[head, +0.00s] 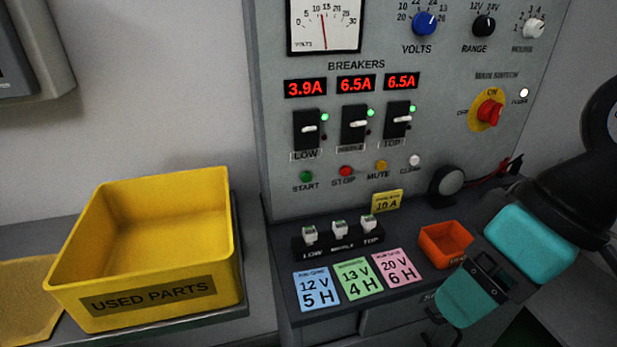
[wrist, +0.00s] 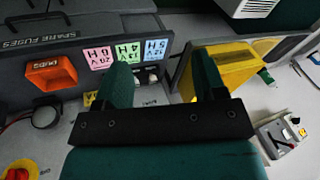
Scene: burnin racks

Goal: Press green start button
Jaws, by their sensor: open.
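The green start button (head: 306,176) is at the left end of a row of small buttons on the grey panel, above its START label. A red stop button (head: 345,171) is just to its right. My gripper (head: 464,302) is at the lower right in the head view, well away from the start button, in front of the panel's lower ledge. In the wrist view my gripper (wrist: 164,78) shows two teal fingers spread apart with nothing between them. I cannot make out the start button in the wrist view.
Mute (head: 382,166) and clear (head: 414,160) buttons continue the row. Breaker switches (head: 355,125) sit above. On the ledge are fuse holders (head: 339,232), coloured cards (head: 359,281) and an orange bin (head: 445,244). A yellow used-parts bin (head: 150,291) stands left.

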